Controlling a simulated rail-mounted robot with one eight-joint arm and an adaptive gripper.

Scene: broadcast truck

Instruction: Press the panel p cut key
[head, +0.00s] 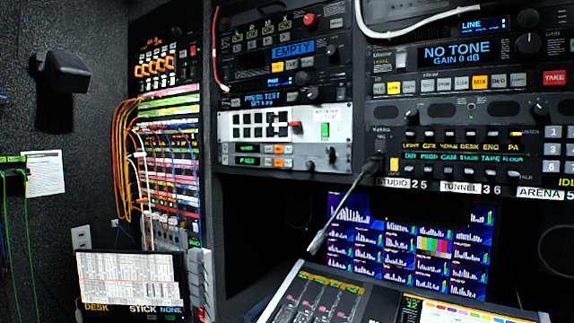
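I cannot read a label "P CUT" anywhere, so I cannot tell which key it is. An intercom panel (480,112) at the right has two rows of green and yellow lettered displays, with a lit yellow key (394,165) at its lower left. Above it, a unit showing "NO TONE" (459,52) has a row of keys, some lit yellow, and a red TAKE key (553,77). A white-faced panel (289,118) at centre has a black key block and a green key (324,129). My gripper is not in view.
A gooseneck microphone (334,217) sticks out from the intercom panel. Below are a monitor wall (409,252) and a console with a screen (318,300). A patch bay with orange cables (128,165) stands left. A small "DESK" screen (130,284) is at lower left.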

